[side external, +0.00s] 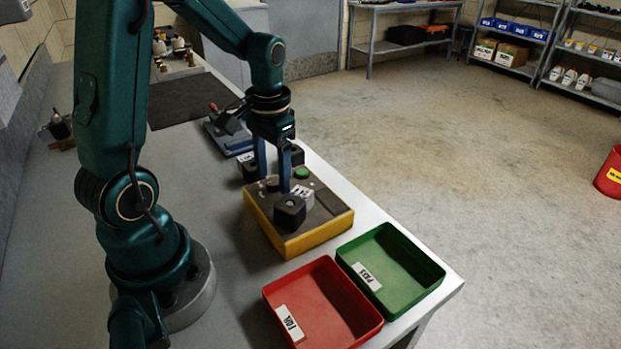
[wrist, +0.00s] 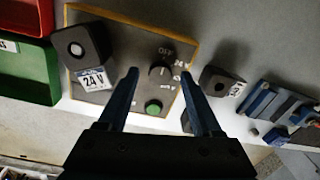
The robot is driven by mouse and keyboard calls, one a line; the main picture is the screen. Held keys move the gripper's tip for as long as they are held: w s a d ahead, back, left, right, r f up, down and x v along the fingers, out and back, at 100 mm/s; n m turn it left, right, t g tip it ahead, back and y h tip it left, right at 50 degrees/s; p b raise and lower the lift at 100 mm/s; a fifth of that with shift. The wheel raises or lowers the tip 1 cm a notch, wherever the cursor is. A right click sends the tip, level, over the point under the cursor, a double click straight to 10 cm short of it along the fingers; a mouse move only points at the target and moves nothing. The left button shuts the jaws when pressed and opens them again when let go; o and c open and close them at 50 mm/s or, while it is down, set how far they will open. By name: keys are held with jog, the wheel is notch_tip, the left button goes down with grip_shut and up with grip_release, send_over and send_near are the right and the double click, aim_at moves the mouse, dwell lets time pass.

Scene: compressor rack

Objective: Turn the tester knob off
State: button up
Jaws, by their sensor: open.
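The tester (side external: 330,222) is a box with a yellow body and a dark top on the bench. Its black round knob (wrist: 160,73) shows in the wrist view, with OFF and other position marks printed around it. Which mark the knob points at is too small to tell surely. A green button (wrist: 153,107) is beside the knob; it also shows in the side view (side external: 302,173). My gripper (wrist: 158,75) points down over the tester, jaws open, one finger on each side of the knob in the wrist view. Contact with the knob cannot be told.
A black block (side external: 290,211) with a 24 V label sits on the tester. Another labelled black block (wrist: 220,81) lies beside it. A red bin (side external: 322,305) and a green bin (side external: 391,268) stand in front. A blue fixture (side external: 228,138) is behind. The bench edge is close on the right.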

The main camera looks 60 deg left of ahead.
aim_at(276, 182)
jog(key=shift+d+r, duration=0.1)
jog(key=shift+r, duration=2.15)
jog(key=shift+w+d, duration=0.1)
jog(key=shift+d, duration=0.05)
jog(key=s+d+r+m+t, duration=0.1)
jog(key=s+d+r+t, duration=0.1)
jog(key=d, duration=0.3)
jog(key=s+d+r+m+t, duration=0.1)
jog(key=s+d+r+t, duration=0.2)
jog(key=s+d, duration=0.2)
jog(key=shift+d+r+t, duration=0.25)
jog(key=shift+d+t, duration=0.05)
jog(key=shift+d, duration=0.35)
jog(key=shift+s, duration=0.1)
